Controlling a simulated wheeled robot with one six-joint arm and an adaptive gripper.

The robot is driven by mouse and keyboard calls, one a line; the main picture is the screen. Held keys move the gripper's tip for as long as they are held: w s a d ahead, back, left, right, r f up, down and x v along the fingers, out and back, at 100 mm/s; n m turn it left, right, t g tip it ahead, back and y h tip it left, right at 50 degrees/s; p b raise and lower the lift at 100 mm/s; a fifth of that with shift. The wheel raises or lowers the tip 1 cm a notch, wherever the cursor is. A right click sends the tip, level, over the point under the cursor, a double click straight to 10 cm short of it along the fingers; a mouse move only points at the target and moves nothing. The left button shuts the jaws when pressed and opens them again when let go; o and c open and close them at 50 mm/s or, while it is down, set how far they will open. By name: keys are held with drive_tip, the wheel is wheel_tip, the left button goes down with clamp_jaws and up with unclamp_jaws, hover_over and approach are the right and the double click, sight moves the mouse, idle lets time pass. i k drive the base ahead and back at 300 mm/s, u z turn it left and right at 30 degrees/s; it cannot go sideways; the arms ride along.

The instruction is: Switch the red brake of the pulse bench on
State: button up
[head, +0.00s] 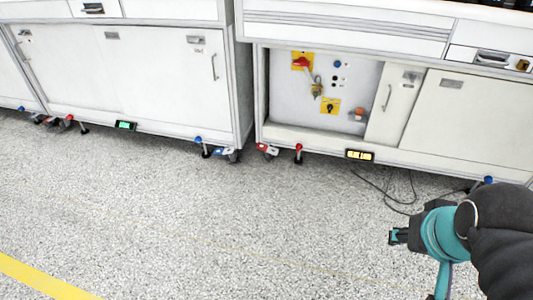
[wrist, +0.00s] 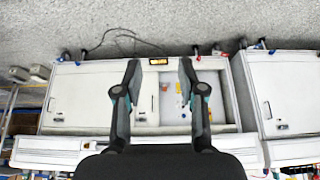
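Two white benches stand side by side, and I cannot read which is the pulse bench. The right bench (head: 480,113) has a red-knobbed lever (head: 298,148) and a red pedal (head: 267,149) at its lower left foot. The left bench (head: 160,75) has a red-knobbed lever (head: 69,119) low at its left. Whether these are on or off is too small to tell. My gripper (head: 393,237) is at the lower right, in front of the right bench and apart from it. In the wrist view my gripper (wrist: 159,66) is open, with nothing between its fingers.
A recessed panel (head: 345,75) on the right bench carries a red switch on yellow (head: 302,61). An amber display (head: 360,155) and a green display (head: 125,126) sit low on the benches. Black cables (head: 400,197) lie on the floor. The floor (head: 220,220) in front is otherwise clear.

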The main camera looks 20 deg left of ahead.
sight(268, 149)
drive_tip(key=k, duration=0.6)
drive_tip(key=u, duration=0.9)
drive_tip(key=i, duration=1.75)
drive_tip(key=z, duration=0.85)
